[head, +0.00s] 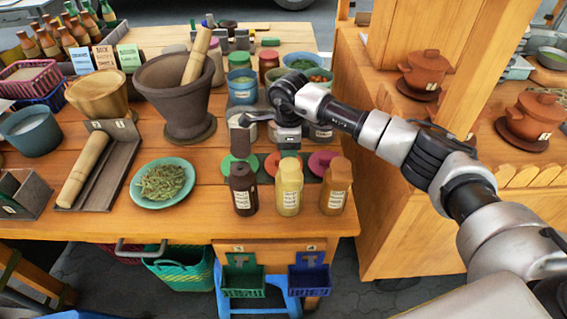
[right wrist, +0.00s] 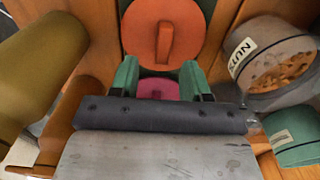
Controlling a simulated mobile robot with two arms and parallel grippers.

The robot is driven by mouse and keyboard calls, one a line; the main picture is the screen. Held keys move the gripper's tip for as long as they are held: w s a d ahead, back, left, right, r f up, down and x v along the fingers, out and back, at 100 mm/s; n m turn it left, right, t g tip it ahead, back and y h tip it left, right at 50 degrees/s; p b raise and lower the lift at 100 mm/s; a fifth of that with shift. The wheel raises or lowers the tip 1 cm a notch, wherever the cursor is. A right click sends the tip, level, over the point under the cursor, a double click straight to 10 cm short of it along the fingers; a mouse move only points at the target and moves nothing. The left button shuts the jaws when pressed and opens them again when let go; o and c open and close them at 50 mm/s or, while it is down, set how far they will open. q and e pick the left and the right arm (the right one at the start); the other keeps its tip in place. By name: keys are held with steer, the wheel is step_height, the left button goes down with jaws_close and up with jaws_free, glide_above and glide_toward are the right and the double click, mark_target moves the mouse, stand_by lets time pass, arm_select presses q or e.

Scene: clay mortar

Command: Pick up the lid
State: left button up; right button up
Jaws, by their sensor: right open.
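Three flat round lids lie in a row on the table: a green lid (head: 232,166), an orange-red lid (head: 272,165) and a pink lid (head: 319,166). My right gripper (head: 289,147) is above the row, near the middle. In the right wrist view the orange-red lid (right wrist: 163,30) with its raised handle lies flat beyond the open fingers (right wrist: 159,68). Part of the pink lid (right wrist: 160,88) shows between the fingers, the rest hidden by the gripper. I cannot tell whether a finger touches a lid. My left gripper is not in view.
Brown, yellow and orange bottles (head: 289,187) stand in front of the lids. A jar labelled NUTS (right wrist: 275,60) stands close to the right gripper. A mortar (head: 185,105), a green plate of herbs (head: 162,184) and a tray with a rolling pin (head: 85,170) are left.

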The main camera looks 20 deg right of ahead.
mark_target(272, 162)
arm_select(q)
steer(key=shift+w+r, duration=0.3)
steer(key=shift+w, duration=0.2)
arm_select(e)
steer(key=shift+w+d+f, duration=0.1)
steer(key=shift+d+f, duration=0.05)
steer(key=shift+f, duration=1.6)
jaws_close()
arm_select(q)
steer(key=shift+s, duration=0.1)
arm_select(e)
steer(key=shift+r, duration=0.1)
